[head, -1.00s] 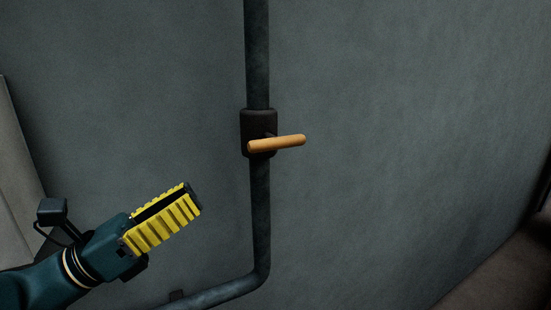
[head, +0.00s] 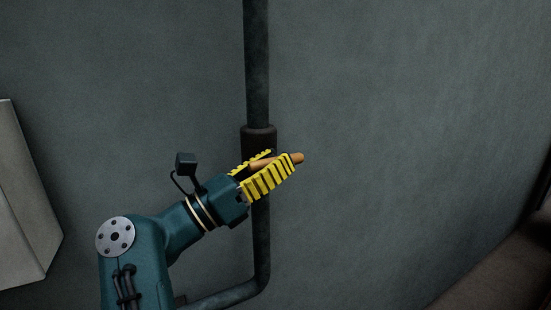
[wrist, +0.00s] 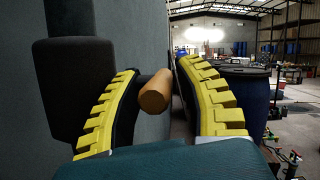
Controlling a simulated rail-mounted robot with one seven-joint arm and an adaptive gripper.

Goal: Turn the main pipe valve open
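The main pipe valve has a dark cylindrical body (head: 259,136) on a vertical pipe and an orange-tan bar handle (head: 298,158). My gripper (head: 281,157), with yellow ribbed fingers, is at the valve with its fingers spread on either side of the handle. The handle's right end sticks out past the fingers in the head view; its rest is partly hidden. In the wrist view the handle (wrist: 155,93) lies between the two fingers, with small gaps seen beside it, and the dark valve body (wrist: 72,85) is at left.
The grey wall (head: 400,120) stands close behind the pipe (head: 257,60). The pipe bends left at the bottom. A pale box-like object (head: 22,200) is at the left. In the wrist view, a dark blue barrel (wrist: 245,98) stands beyond the right finger.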

